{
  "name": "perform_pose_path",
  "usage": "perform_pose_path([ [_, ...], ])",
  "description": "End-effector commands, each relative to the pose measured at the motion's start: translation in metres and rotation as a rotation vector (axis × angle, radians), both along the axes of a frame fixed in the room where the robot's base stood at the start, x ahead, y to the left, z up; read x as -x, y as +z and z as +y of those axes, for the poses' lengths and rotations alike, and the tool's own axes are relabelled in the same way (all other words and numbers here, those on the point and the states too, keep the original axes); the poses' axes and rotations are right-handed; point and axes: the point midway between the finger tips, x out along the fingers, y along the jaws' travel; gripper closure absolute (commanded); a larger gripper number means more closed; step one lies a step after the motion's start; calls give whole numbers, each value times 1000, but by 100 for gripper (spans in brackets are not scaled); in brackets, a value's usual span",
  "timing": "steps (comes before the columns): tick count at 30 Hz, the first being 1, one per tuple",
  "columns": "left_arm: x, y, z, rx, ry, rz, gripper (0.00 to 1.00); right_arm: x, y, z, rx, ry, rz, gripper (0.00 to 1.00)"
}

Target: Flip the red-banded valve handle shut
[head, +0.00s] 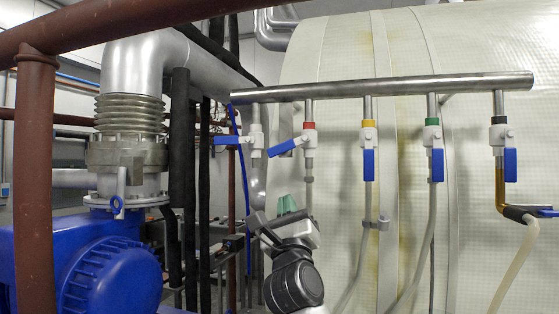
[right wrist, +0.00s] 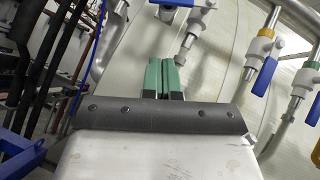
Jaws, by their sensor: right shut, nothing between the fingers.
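The red-banded valve (head: 309,128) hangs from the steel pipe, with a white body and a red ring. Its blue handle (head: 285,147) sticks out to the left and slightly down, across the pipe line. In the right wrist view, the white body (right wrist: 201,17) of this valve is at the top, its handle partly cut off by the frame edge. My right gripper (head: 288,204) is below the handle and apart from it in the head view. Its green fingers (right wrist: 163,77) are together and empty. My left gripper is not in view.
Yellow-banded (head: 368,125), green-banded (head: 432,122) and black-banded (head: 499,121) valves hang to the right, handles down. Another valve (head: 256,138) at left has its handle pointing left. A blue motor (head: 105,270) and dark vertical pipes (head: 180,150) stand left; a pale tank is behind.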

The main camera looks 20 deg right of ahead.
Motion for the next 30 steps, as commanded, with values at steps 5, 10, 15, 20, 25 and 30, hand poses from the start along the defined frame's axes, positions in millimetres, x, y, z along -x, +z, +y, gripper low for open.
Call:
perform_pose_path([
  [5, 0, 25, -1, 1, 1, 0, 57, -30, 33, -8, 1, -2, 1, 100],
  [10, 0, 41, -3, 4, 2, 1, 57, -49, 58, -8, 1, 1, -1, 100],
  [15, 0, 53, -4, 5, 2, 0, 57, -53, 74, -2, 2, 0, 0, 100],
  [20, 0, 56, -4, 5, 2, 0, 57, -54, 79, 1, 2, 0, 0, 100],
  [25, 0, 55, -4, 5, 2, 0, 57, -54, 78, 1, 2, -1, 0, 100],
  [30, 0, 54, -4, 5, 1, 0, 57, -54, 78, 1, 1, -1, -1, 100],
])
